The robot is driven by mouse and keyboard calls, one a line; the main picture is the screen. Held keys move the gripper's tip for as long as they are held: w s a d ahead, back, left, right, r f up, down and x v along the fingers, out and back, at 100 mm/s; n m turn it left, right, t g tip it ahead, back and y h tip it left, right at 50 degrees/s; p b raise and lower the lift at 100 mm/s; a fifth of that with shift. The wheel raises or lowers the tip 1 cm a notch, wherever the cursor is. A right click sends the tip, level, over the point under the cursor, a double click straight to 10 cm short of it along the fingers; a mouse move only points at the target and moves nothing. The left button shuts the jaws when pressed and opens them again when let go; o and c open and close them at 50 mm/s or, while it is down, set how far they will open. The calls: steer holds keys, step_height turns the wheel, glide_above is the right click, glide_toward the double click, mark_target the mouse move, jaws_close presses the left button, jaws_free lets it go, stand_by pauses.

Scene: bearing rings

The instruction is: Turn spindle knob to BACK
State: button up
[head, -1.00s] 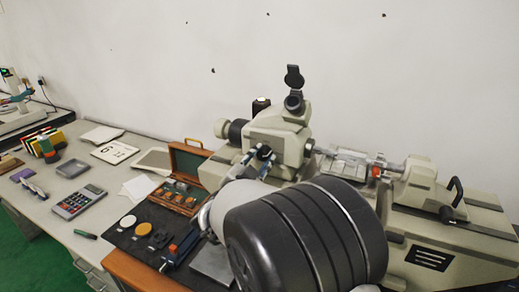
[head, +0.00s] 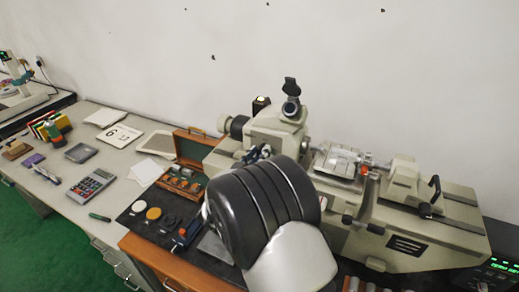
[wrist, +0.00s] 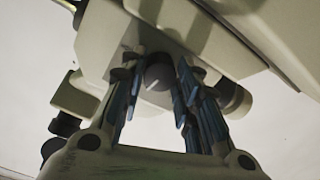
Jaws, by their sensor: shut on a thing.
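The spindle knob (wrist: 159,76) is a dark grey round knob on the cream measuring machine (wrist: 105,40), seen between my fingers in the wrist view. My gripper (wrist: 160,84) has blue-padded fingers, one set on each side of the knob, and is shut on it. In the head view my gripper (head: 257,153) is at the front of the machine's head (head: 272,128), mostly behind my dark arm link. The knob is hidden there, and no BACK marking is readable in either view.
A wooden case (head: 188,180) of rings stands open left of my arm, beside a dark mat (head: 140,232) with small discs. The machine's bed and tailstock (head: 402,180) extend right. The white wall (head: 130,50) is behind.

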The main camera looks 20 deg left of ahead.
steer(key=shift+r+n+p, duration=0.15)
steer(key=shift+n+p, duration=0.75)
steer(key=shift+n, duration=0.3)
steer(key=o, duration=1.1)
steer(key=shift+c, duration=0.2)
steer(key=s, duration=1.2)
steer(key=shift+a+r, duration=0.25)
steer(key=shift+a, duration=0.2)
steer(key=shift+w, duration=0.15)
